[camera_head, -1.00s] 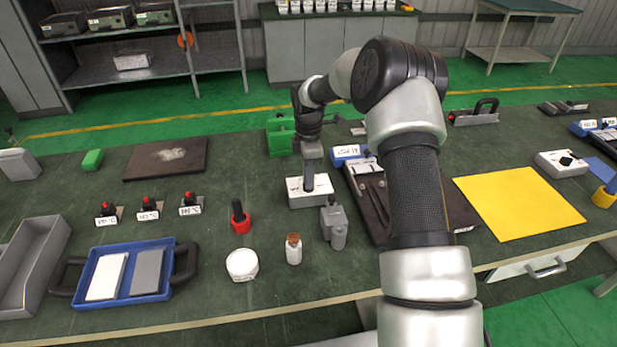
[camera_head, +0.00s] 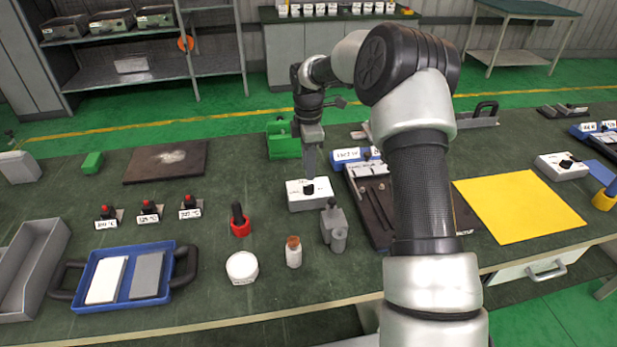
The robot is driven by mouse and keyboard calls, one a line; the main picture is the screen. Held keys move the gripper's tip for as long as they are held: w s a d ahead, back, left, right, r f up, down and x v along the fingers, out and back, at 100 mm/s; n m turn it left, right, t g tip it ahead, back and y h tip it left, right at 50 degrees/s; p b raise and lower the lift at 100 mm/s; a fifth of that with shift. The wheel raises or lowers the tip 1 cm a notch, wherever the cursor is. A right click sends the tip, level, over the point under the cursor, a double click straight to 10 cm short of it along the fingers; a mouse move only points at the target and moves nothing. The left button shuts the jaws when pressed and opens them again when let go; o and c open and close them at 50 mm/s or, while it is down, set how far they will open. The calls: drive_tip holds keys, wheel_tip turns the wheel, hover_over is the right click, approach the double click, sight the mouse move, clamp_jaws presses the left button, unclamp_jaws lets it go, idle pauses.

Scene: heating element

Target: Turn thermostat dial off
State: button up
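A white box with a black dial (camera_head: 309,189) on its top stands on the green workbench near the middle. A second white box with a black dial (camera_head: 566,162) stands at the far right of the bench. Which of the two is the thermostat I cannot tell. My gripper (camera_head: 311,177) points down at the middle box, its tip just above or behind that dial. The dial shows below the fingertips. The fingers look like one narrow shape, so the gap between them is hidden.
A grey metal block (camera_head: 334,228), a bottle (camera_head: 293,252) and a red-based black-handled tool (camera_head: 239,220) stand close in front. A green block (camera_head: 283,141) is behind my gripper. A dark tray (camera_head: 372,208) lies right, partly behind my arm. A yellow sheet (camera_head: 518,205) lies farther right.

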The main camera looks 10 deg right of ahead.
sight(308, 185)
wheel_tip(308, 185, up, 12)
drive_tip(key=shift+f, duration=0.15)
idle(0.3)
drive_tip(key=s+a+r+m+t+h+p, duration=0.1)
drive_tip(key=s+r+m+t+p, duration=0.15)
drive_tip(key=s+r+m, duration=0.85)
drive_tip(key=s+d+r+m+t+y+p, duration=0.1)
drive_tip(key=s+m, duration=0.6)
drive_tip(key=s, duration=1.7)
drive_tip(key=shift+s+r+t, duration=0.4)
drive_tip(key=shift+r+t, duration=0.3)
drive_tip(key=shift+t, duration=0.35)
